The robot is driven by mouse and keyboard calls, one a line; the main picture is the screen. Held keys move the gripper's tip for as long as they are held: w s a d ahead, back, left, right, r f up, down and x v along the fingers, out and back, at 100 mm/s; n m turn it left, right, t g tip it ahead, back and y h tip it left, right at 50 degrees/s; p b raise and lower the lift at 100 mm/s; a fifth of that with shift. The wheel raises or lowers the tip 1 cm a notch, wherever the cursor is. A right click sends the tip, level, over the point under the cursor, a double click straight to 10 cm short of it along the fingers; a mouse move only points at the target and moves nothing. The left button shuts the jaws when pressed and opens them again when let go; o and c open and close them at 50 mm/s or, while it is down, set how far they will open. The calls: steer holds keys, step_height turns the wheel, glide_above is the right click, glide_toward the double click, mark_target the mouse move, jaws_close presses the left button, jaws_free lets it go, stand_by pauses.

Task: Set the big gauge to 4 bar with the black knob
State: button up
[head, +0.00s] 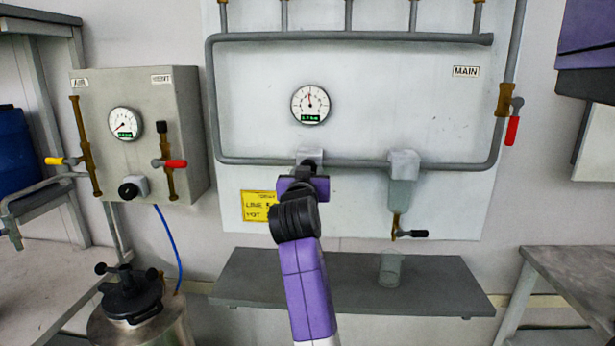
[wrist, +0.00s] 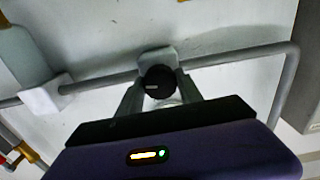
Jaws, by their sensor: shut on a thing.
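The big gauge (head: 310,104) is a round white dial on the pale panel. Its needle points nearly straight up, and its small green readout is too small to read for sure. The black knob (wrist: 158,81) sits on a white block (wrist: 157,59) on the grey pipe, below the gauge. My gripper (wrist: 161,97) has its two fingers on either side of the knob and is shut on it. In the head view my gripper (head: 308,172) reaches the panel and mostly hides the knob.
A grey box (head: 150,165) at left carries a smaller gauge (head: 125,123), another black knob (head: 130,188) and red and yellow handled valves. A red-handled valve (head: 513,124) is at right. A clear cup (head: 390,268) stands on the shelf (head: 300,290) under a black-handled tap (head: 410,233).

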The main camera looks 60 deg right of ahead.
stand_by(0.3)
steer(key=o, duration=1.4)
steer(key=b+v, duration=0.1)
steer(key=v, duration=0.7)
steer(key=shift+r, duration=0.1)
